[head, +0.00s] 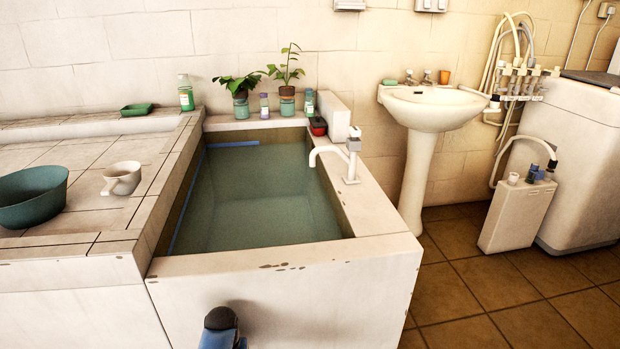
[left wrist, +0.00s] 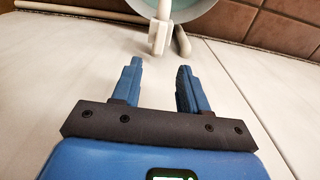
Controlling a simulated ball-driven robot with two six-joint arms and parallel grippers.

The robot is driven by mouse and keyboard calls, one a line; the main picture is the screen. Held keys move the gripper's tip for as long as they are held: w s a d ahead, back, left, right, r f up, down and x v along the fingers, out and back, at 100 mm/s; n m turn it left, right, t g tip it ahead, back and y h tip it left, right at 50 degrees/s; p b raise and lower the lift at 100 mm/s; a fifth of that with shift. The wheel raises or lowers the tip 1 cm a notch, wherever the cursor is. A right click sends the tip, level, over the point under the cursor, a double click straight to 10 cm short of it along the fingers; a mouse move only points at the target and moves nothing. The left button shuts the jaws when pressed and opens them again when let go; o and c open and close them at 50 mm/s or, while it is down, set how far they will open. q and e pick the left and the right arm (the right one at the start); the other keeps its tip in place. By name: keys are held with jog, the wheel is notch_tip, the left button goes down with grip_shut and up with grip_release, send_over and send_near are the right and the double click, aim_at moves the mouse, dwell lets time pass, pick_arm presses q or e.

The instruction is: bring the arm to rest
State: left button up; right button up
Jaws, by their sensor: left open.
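My left gripper (left wrist: 158,75) shows in the left wrist view with its two blue fingers apart and nothing between them. Past the fingertips is a pale panelled surface, and I cannot tell how far off it is. In the head view a dark and blue rounded piece of my own arm (head: 221,330) shows at the bottom edge, in front of the basin's front wall; no fingers show there. My right gripper is in neither view.
A water-filled basin (head: 385,250) with a white tap (head: 350,160) fills the middle. A pedestal sink (head: 432,108) and a washing machine (head: 580,150) stand right. Floor (head: 480,290) is clear at lower right.

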pick_arm(q)
jog(key=s+d+f+m+t, duration=0.1)
jog(key=s+t, duration=0.3)
jog(key=s, duration=0.1)
jog(key=s+d+f+t, duration=0.2)
jog(key=s+t, duration=0.2)
jog(key=s, duration=0.1)
jog(key=s+d+r+m+t, duration=0.1)
jog(key=s+r+t, duration=0.4)
jog(key=s+r, duration=0.5)
jog(key=s+r+m+t, duration=0.1)
jog(key=s+r+t, duration=0.4)
jog(key=r, duration=0.9)
notch_tip(320, 180, up, 27)
jog(key=s+p, duration=0.1)
jog(key=p, duration=2.6)
